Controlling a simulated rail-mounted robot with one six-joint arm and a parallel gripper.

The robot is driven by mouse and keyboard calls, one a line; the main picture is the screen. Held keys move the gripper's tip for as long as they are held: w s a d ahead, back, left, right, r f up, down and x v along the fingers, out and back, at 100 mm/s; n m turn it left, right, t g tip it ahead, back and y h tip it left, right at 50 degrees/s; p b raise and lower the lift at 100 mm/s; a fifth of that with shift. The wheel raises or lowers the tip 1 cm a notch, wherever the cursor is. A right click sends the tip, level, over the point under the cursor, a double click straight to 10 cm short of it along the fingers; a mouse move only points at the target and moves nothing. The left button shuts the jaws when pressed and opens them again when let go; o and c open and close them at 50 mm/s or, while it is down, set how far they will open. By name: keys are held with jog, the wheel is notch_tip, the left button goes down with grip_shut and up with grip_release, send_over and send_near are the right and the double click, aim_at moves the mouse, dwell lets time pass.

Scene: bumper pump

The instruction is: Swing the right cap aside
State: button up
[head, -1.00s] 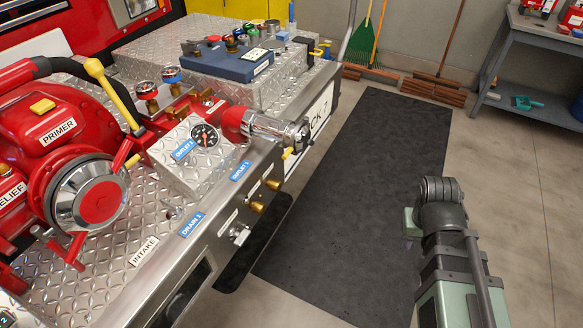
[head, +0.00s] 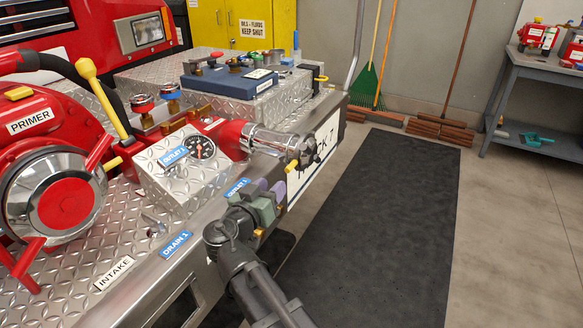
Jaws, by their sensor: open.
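The right cap (head: 308,150) is at the end of the chrome outlet (head: 268,140), which leaves the red pipe at the right of the pump deck. Its outer end looks dark and lugged; whether it is seated or swung is hard to tell. A small yellow tab (head: 292,166) shows beneath it. My gripper (head: 270,189) is below and left of the cap, near the front face of the bumper. Its pale purple fingertips are apart, with nothing visible between them. A gap shows between it and the cap. Part of the bumper front is hidden behind my arm.
A gauge box (head: 190,165) stands left of the outlet. A large silver cap with a red centre (head: 62,205) is on the red pump at left. A blue case (head: 230,80) lies on the deck behind. A black mat (head: 390,210) covers open floor at right.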

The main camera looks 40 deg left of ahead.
aim_at(297, 160)
jog(key=w, duration=0.3)
jog(key=w+a, duration=0.1)
jog(key=w, duration=0.6)
jog(key=shift+w+a, duration=0.2)
jog(key=shift+a, duration=0.1)
jog(key=shift+c, duration=0.2)
grip_shut()
